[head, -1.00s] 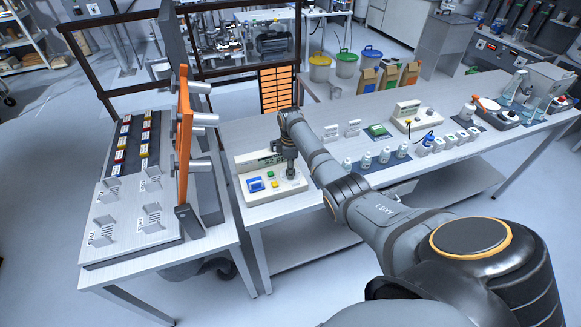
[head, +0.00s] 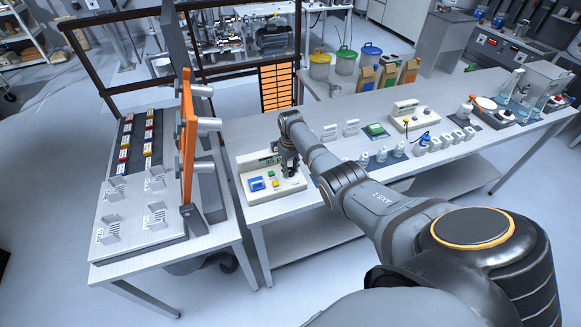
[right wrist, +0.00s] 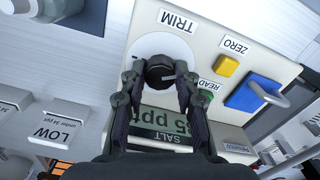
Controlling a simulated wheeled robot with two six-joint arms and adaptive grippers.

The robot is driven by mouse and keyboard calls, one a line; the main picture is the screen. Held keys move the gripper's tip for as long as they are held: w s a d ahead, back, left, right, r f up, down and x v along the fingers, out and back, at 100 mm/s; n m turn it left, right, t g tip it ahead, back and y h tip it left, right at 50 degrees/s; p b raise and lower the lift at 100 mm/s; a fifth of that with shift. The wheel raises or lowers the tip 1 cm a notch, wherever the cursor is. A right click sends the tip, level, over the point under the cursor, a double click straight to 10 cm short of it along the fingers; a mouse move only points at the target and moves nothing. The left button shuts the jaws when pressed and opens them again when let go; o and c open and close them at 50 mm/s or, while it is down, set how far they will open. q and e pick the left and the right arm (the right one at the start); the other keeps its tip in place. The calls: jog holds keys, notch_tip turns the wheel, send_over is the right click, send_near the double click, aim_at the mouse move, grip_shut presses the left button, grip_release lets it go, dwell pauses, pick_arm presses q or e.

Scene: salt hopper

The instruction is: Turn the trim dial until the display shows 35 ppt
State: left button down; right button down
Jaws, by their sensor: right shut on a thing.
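The salt meter (head: 262,196) is a cream box on the bench in the head view. In the right wrist view its black trim dial (right wrist: 158,66) sits on a white disc by the TRIM label (right wrist: 178,21). My right gripper (right wrist: 161,77) is shut on the dial, one finger on each side. In the head view the gripper (head: 290,166) comes down on the meter's right part. The green display (right wrist: 165,122) appears upside down in the wrist view; it ends in 5 ppt, and a finger partly covers the leading digit. My left gripper is not in view.
Beside the dial are a yellow ZERO button (right wrist: 227,65), a green READ button (right wrist: 206,93) and a blue cell (right wrist: 256,94) with a grey handle. A LOW holder (right wrist: 58,130) stands nearby. Several bottles and a second meter (head: 414,117) stand further right.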

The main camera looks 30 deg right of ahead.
aim_at(291, 170)
jog(key=shift+w+r+m, duration=0.1)
jog(key=shift+r+m, duration=0.05)
jog(key=shift+m, duration=0.85)
jog(key=c, duration=1)
grip_release()
notch_tip(291, 170, up, 12)
jog(key=shift+f, duration=0.1)
